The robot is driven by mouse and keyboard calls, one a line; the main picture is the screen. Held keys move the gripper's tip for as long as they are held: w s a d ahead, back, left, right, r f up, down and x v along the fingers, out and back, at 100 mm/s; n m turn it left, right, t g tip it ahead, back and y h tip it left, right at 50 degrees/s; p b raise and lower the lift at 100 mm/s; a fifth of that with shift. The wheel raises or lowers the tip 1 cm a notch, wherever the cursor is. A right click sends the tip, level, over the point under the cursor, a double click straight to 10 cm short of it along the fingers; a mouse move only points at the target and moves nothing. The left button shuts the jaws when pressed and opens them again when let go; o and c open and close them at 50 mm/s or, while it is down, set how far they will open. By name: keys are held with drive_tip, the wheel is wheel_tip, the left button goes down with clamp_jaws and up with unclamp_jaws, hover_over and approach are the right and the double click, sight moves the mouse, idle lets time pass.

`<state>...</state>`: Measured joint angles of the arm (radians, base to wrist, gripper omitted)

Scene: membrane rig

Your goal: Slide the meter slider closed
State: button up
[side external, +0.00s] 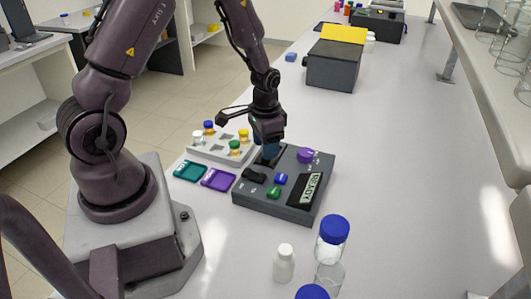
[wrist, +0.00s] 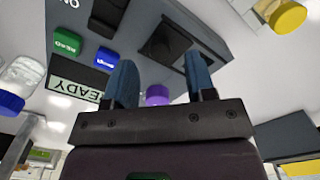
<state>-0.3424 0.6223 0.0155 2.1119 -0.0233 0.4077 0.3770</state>
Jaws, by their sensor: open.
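The dark grey meter rig (side external: 283,206) stands on the bench with a READY display (side external: 305,189), a purple knob (side external: 305,155), a green button (side external: 273,192) and a blue button (side external: 281,179). My gripper (side external: 268,150) points down over its back left part, open, with nothing seen between the fingers. In the wrist view my gripper's blue fingers (wrist: 160,62) straddle the view of the purple knob (wrist: 157,95). A dark square recess with a black part (wrist: 166,42), possibly the slider, lies just beyond the fingertips. Whether a finger touches it I cannot tell.
A grey rack (side external: 212,149) with several capped vials stands left of the rig. Teal (side external: 189,171) and purple (side external: 218,180) trays lie in front of it. A white bottle (side external: 284,263) and a blue-capped jar (side external: 332,240) stand nearby.

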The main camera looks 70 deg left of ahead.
drive_tip(key=shift+f, duration=1.55)
drive_tip(key=shift+c, duration=0.2)
clamp_jaws()
drive_tip(key=shift+w+a+r, duration=0.1)
drive_tip(key=shift+w+a, duration=2.05)
drive_tip(key=shift+o, duration=0.2)
unclamp_jaws()
wheel_tip(320, 180, up, 13)
drive_tip(key=shift+s, duration=0.1)
